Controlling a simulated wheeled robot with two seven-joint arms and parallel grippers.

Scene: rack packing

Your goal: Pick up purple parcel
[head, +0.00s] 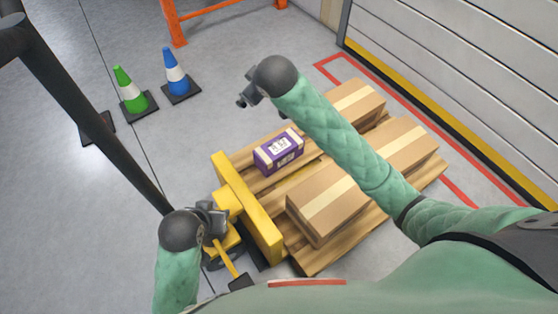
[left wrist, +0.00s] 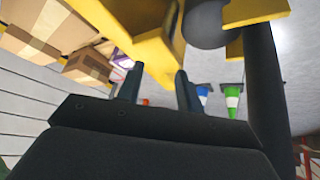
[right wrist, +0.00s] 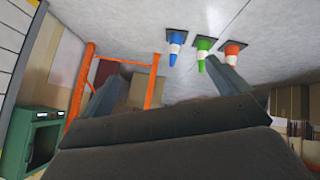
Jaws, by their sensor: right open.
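The purple parcel (head: 279,151), a box with white label patches and pale bands, lies on the wooden pallet (head: 262,184) near the yellow pallet jack. A small part of it shows in the left wrist view (left wrist: 122,60). My right gripper (head: 243,102) is open and empty, raised beyond the parcel and up-left of it in the head view. My left gripper (head: 221,216) is at the yellow pallet jack (head: 250,215). In the left wrist view its fingers (left wrist: 157,88) stand apart with yellow metal at the tips; whether they grip it is unclear.
Cardboard boxes (head: 325,203) cover much of the pallet to the right of the parcel. Green (head: 128,92) and blue (head: 175,73) cones stand on the floor at the upper left. A black pole (head: 95,110) crosses the left side. The floor between cones and pallet is clear.

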